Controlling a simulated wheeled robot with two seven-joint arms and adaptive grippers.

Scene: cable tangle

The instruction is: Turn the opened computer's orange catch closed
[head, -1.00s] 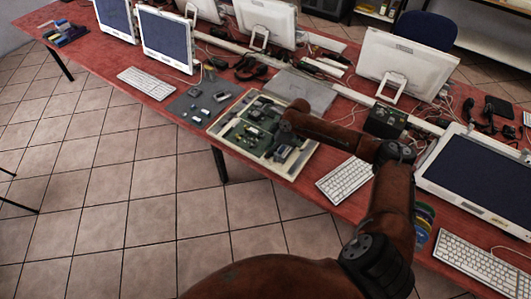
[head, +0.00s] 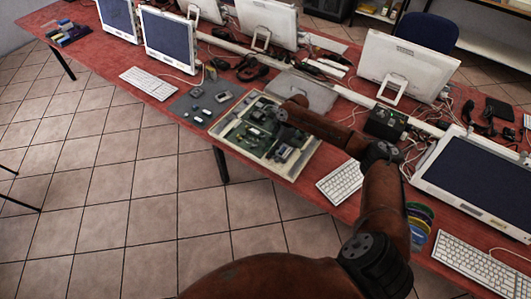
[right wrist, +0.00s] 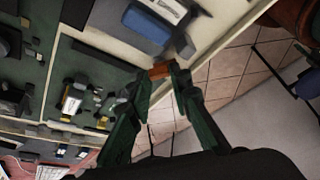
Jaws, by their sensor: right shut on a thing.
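The opened computer (head: 290,172) lies flat on the red table, with its pale frame and green boards facing up. My right arm reaches over it from the right. In the right wrist view, the small orange catch (right wrist: 160,71) sits at the inner edge of the computer's pale frame (right wrist: 219,36). My right gripper (right wrist: 163,75) has its two dark green fingers on either side of the catch and is shut on it. In the head view the catch cannot be made out. My left gripper is not in view.
A grey mat (head: 205,103) with small parts lies left of the computer, and a closed grey laptop (head: 302,90) behind it. A keyboard (head: 341,182) and a dark box (head: 386,123) are to the right. Several monitors and cables fill the table's back. Tiled floor is clear in front.

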